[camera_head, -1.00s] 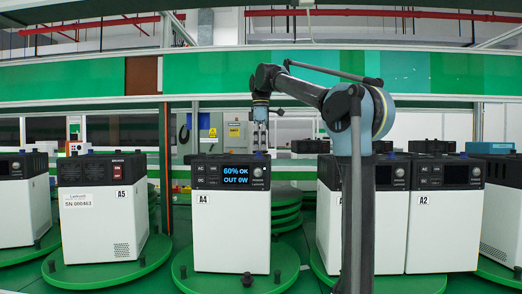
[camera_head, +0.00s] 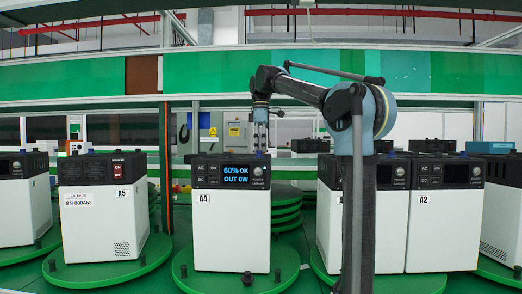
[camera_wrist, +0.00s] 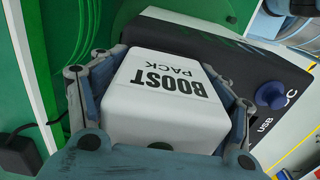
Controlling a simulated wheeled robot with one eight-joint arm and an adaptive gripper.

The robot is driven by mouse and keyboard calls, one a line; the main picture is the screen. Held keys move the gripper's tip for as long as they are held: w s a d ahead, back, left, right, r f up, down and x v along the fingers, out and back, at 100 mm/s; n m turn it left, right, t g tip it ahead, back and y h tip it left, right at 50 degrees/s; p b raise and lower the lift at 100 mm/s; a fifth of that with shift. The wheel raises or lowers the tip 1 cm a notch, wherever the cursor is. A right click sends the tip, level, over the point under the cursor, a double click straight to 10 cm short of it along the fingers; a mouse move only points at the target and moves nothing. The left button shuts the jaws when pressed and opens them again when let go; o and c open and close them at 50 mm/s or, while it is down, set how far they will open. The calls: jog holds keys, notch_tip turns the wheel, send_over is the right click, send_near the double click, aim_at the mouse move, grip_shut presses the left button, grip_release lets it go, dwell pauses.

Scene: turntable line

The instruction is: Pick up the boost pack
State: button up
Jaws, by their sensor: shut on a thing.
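The boost pack (camera_wrist: 165,97) is a white block with rounded edges and black "BOOST PACK" lettering, seen in the wrist view. My gripper (camera_wrist: 163,100) is shut on it, with one finger against each side. In the head view my gripper (camera_head: 261,146) points down just behind the top of the white and black unit marked A4 (camera_head: 232,232). The boost pack cannot be made out there. Whether it touches anything below it cannot be told.
Unit A4 stands on a round green turntable (camera_head: 205,276), its screen lit with "60% OK, OUT 0W". Unit A5 (camera_head: 100,225) stands to the left and unit A2 (camera_head: 440,235) to the right. In the wrist view a dark panel with a blue knob (camera_wrist: 270,95) lies close beside the pack.

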jog(key=shift+r, duration=0.5)
jog(key=shift+c, duration=0.8)
notch_tip(320, 180, up, 8)
jog(key=shift+r, duration=0.45)
grip_shut()
